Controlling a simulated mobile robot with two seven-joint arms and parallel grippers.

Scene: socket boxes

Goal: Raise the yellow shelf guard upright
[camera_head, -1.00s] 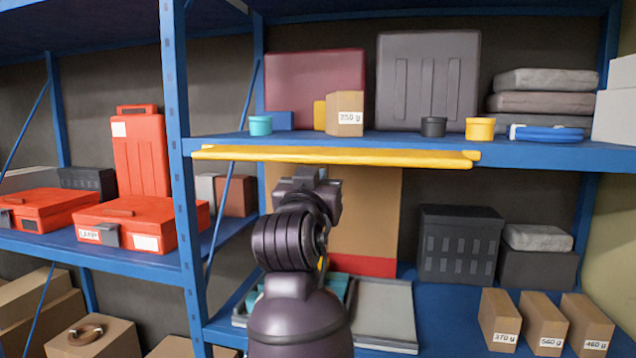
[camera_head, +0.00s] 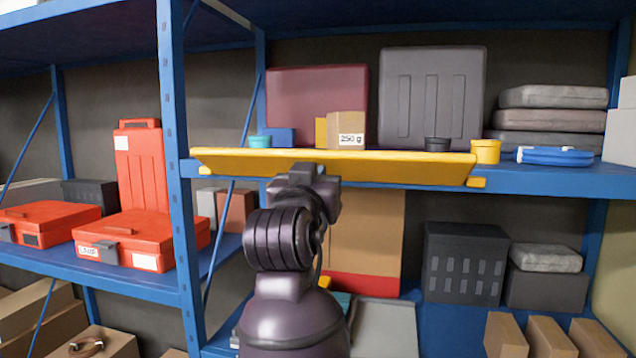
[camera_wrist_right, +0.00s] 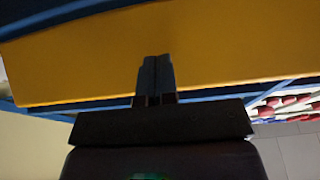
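The yellow shelf guard (camera_head: 400,168) runs along the front edge of the upper blue shelf. It shows as a tilted strip, partly raised, with its upper edge a little above the shelf board. In the right wrist view the guard (camera_wrist_right: 230,45) fills the upper part as a broad slanted yellow face. My right gripper (camera_wrist_right: 156,77) has its two fingers together, with their tips at or very near this face. In the head view my right arm reaches up to the guard's middle and hides the fingertips. My left gripper is not in view.
Behind the guard stand a teal tub (camera_head: 260,142), a 250 g box (camera_head: 346,130), a black tub (camera_head: 437,145), a yellow tub (camera_head: 486,151) and a grey case (camera_head: 430,98). A blue post (camera_head: 172,150) stands left. Below are a dark crate (camera_head: 465,262) and cardboard boxes.

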